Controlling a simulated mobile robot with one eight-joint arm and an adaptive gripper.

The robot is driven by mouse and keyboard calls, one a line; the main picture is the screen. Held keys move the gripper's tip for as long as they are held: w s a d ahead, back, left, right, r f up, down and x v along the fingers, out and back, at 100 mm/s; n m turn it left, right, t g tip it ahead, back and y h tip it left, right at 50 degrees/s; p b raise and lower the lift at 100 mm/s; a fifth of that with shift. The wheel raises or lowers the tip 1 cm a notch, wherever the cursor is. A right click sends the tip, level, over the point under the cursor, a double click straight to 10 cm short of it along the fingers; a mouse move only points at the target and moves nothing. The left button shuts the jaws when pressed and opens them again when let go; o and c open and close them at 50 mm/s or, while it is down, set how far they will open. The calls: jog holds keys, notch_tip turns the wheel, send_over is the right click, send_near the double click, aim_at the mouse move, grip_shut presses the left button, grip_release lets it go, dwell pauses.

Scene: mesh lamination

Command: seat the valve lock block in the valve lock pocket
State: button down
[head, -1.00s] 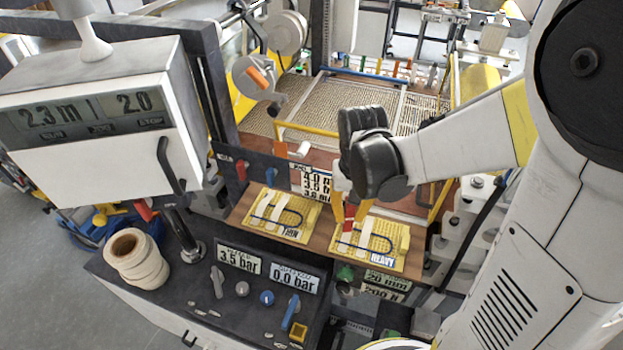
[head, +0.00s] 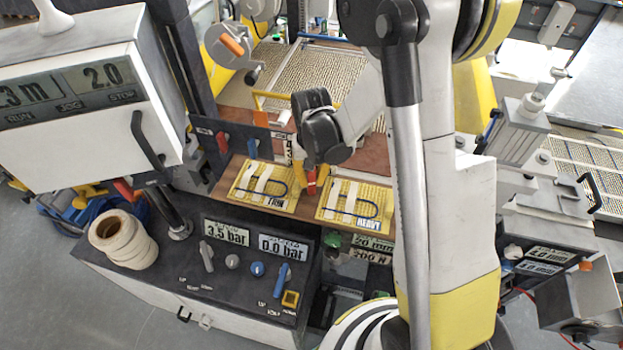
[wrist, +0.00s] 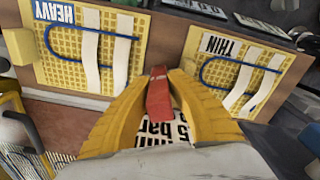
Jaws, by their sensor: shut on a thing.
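A red block (wrist: 158,97), which I take to be the valve lock block, is pinched upright between the yellow fingers of my gripper (wrist: 160,80) in the wrist view. In the head view my gripper (head: 311,181) is above the wooden shelf, near the gap between the THIN and HEAVY boards; a bit of red shows between its fingers.
The THIN board (head: 264,187) and HEAVY board (head: 355,205) lie on the shelf. The console (head: 190,262) carries knobs and pressure displays.

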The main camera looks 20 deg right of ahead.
jog(key=shift+f, duration=0.2)
jog(key=c, duration=1.4)
grip_release()
jog(key=shift+r, duration=0.1)
